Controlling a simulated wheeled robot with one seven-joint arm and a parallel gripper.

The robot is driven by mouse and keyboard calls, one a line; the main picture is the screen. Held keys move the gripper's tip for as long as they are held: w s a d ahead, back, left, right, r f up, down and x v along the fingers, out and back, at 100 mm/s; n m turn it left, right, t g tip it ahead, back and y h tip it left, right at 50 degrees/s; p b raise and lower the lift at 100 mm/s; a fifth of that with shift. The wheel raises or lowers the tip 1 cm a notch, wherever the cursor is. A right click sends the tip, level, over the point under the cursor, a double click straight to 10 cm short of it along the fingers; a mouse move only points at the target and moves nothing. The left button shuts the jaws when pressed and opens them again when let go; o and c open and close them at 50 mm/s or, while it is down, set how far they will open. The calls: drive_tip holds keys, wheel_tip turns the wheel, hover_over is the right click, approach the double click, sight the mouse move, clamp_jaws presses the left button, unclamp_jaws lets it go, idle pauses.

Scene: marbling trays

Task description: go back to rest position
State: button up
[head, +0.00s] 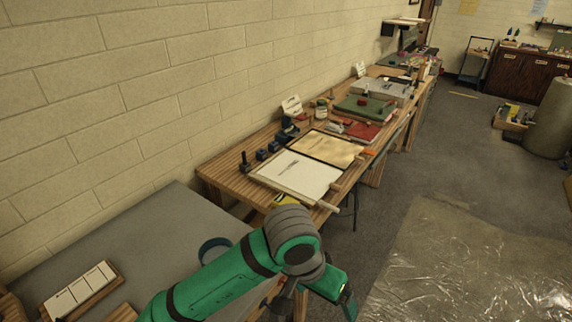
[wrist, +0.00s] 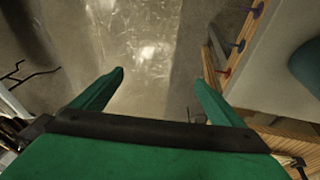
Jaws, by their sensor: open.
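My green arm reaches in from the bottom of the head view, bent at a grey joint. My gripper shows in the wrist view (wrist: 160,82), with its two green fingers spread wide apart and nothing between them. Beyond the fingers is the floor with a shiny clear sheet. In the head view the fingertips cannot be made out clearly; the arm's end hangs low past the front edge of the wooden table.
A long wooden table (head: 222,178) runs along the block wall, with a white tray (head: 272,182), a tan tray (head: 345,160) and several small tools. A grey table (head: 150,232) stands at the left. A plastic sheet (head: 470,265) covers open floor at the right.

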drive_tip(key=w+d+r+n+t+h, duration=0.1)
drive_tip(key=w+d+r+t+h, duration=0.1)
drive_tip(key=d+r+t+h, duration=0.3)
drive_tip(key=w+d+r+n+h, duration=0.1)
drive_tip(key=w+d+n+h, duration=0.1)
drive_tip(key=d, duration=0.4)
drive_tip(key=w+d+r+n+t+h, duration=0.1)
drive_tip(key=w+d+r+t+h, duration=0.25)
drive_tip(key=d, duration=0.25)
drive_tip(key=s+a+f+n+t+y, duration=0.25)
drive_tip(key=a+f+y, duration=0.2)
drive_tip(key=f, duration=0.25)
drive_tip(key=s+a+f+n+t+y, duration=0.2)
drive_tip(key=s+a+f+n+y, duration=0.15)
drive_tip(key=a+f, duration=0.2)
drive_tip(key=s+a+f+n+t+y, duration=0.3)
drive_tip(key=a+f+n, duration=0.1)
drive_tip(key=f, duration=0.3)
drive_tip(key=s+a+f+m+y, duration=0.1)
drive_tip(key=s+a+m, duration=0.1)
drive_tip(key=s, duration=0.5)
drive_tip(key=s+a+f+m+g+y, duration=0.1)
drive_tip(key=s+a+f+m, duration=0.1)
drive_tip(key=s+a, duration=0.3)
drive_tip(key=s+a+f+m+y, duration=0.1)
drive_tip(key=s+a, duration=0.3)
drive_tip(key=s, duration=0.6)
drive_tip(key=shift+s+f+m+g, duration=0.3)
drive_tip(key=shift+s+f+m, duration=0.05)
drive_tip(key=shift+f+m, duration=0.35)
